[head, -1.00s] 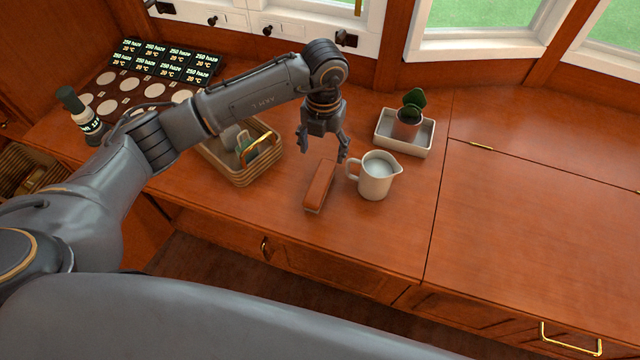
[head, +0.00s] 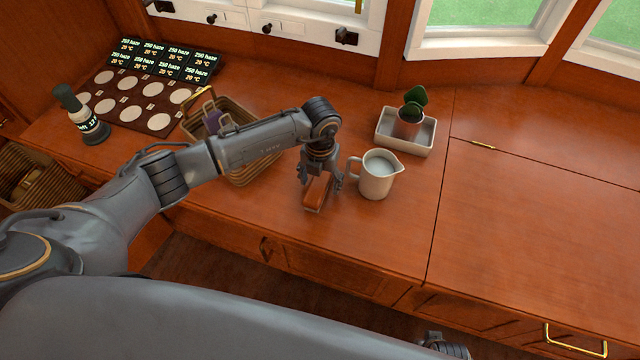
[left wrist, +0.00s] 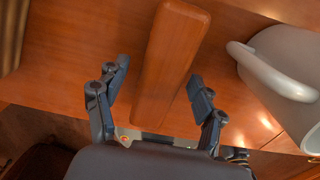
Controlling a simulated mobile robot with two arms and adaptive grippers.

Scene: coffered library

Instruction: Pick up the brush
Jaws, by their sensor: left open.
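The brush (head: 315,197) has a reddish-brown wooden block body and lies on the wooden counter, left of the white jug. My left gripper (head: 320,185) is above it, pointing down, open, with one finger on each side. In the left wrist view the brush (left wrist: 168,62) runs between the two open fingers (left wrist: 158,74), with gaps visible on both sides. The gripper hides part of the brush in the head view. A dark part of my right arm shows at the bottom edge, but its fingers cannot be made out.
The white jug (head: 376,177) stands close on the right of my left gripper. Behind it is a potted plant in a white tray (head: 418,150). A basket (head: 246,178) is partly behind my left arm. The right counter is clear.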

